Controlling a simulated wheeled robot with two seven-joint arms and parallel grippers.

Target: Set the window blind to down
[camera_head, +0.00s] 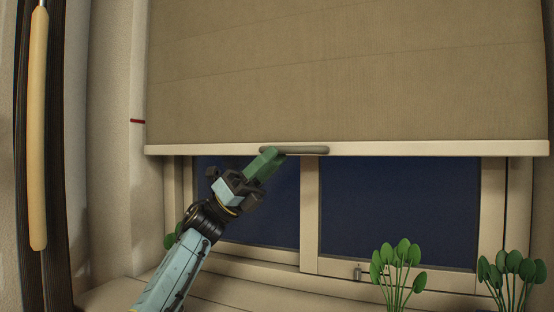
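The window blind (340,70) is a brown fabric sheet that covers the upper part of the window. Its pale bottom bar (440,149) hangs level, with the dark window panes showing below it. A grey handle (308,151) sits on the middle of the bar. My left gripper (273,155) reaches up from the lower left, and its green fingers meet the left end of the handle in the picture. I cannot tell whether the fingers are closed around the handle. My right gripper is not in view.
A red mark (137,121) is on the wall left of the blind. Green plants (398,262) and (508,270) stand at the lower right, and leaves show behind my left arm. A window latch (358,271) is on the lower frame. A long pale wooden bar (38,130) stands at the far left.

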